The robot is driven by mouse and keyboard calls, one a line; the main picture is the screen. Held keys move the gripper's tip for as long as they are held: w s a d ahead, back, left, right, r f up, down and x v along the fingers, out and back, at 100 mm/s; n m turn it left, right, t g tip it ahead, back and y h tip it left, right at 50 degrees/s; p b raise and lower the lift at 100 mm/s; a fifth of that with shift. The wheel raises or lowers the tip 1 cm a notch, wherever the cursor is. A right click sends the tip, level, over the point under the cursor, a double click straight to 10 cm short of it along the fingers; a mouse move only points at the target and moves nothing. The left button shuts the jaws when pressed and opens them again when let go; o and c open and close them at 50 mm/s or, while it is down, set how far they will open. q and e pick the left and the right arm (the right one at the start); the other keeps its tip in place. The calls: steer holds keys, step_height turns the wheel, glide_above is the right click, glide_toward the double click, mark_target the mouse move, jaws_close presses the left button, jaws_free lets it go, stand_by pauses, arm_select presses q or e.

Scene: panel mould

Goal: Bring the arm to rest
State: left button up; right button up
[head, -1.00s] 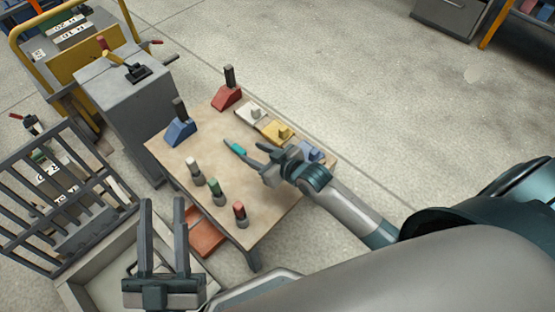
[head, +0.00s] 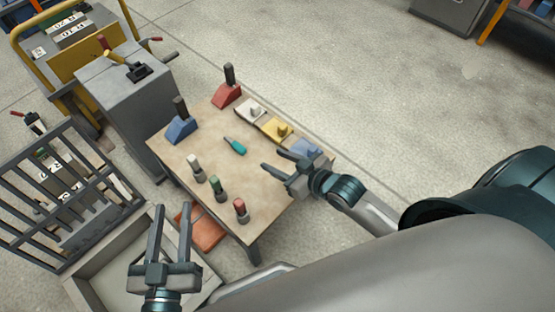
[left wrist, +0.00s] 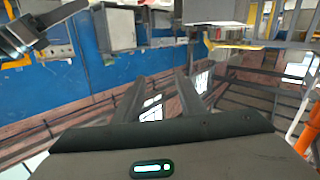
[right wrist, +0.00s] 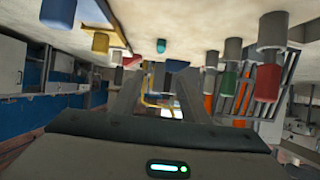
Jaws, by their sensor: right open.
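My right gripper (head: 272,159) is open and empty, above the right part of the wooden table (head: 185,160). A teal-handled tool (head: 235,147) lies on the table, left of the right fingertips and apart from them. Its teal handle also shows in the right wrist view (right wrist: 161,46). My left gripper (head: 171,208) is open and empty, above the grey tray near the front left of the table. Its spread fingers also show in the left wrist view (left wrist: 157,98).
On the table stand a blue block (head: 181,130), a red block (head: 227,95), white (head: 249,112), yellow (head: 276,130) and blue (head: 306,149) pieces, and several capped pegs (head: 217,189). A grey cabinet (head: 135,110), barred rack (head: 65,195) and tray (head: 100,285) are left.

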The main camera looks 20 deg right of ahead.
arm_select(q)
steer(key=shift+f, duration=0.1)
stand_by(0.4)
steer(key=s+a+f+n+g+y, duration=0.1)
steer(key=s+a+f+g+y, duration=0.2)
steer(key=s+a+f+g, duration=0.45)
steer(key=s+a+f+g+y, duration=0.3)
steer(key=a+f+g, duration=0.25)
steer(key=f, duration=0.45)
arm_select(e)
steer(key=s+d+f+m+g+h, duration=0.15)
steer(key=s+g, duration=0.25)
steer(key=s, duration=0.7)
steer(key=s+d+f+m+g+h, duration=0.1)
steer(key=s+g+h, duration=0.25)
steer(key=s, duration=0.75)
arm_select(q)
step_height(320, 180, down, 12)
steer(key=w+d+t+h+p, duration=0.1)
steer(key=d+t+p, duration=0.1)
steer(key=p, duration=1.9)
steer(key=shift+d+p, duration=0.2)
steer(key=shift+p, duration=0.2)
arm_select(e)
steer(key=w+a+f+t+y, duration=0.1)
steer(key=a+f, duration=0.2)
steer(key=f, duration=0.9)
steer(key=shift+w+a+f, duration=0.2)
steer(key=shift+w+a, duration=0.05)
steer(key=shift+n, duration=0.25)
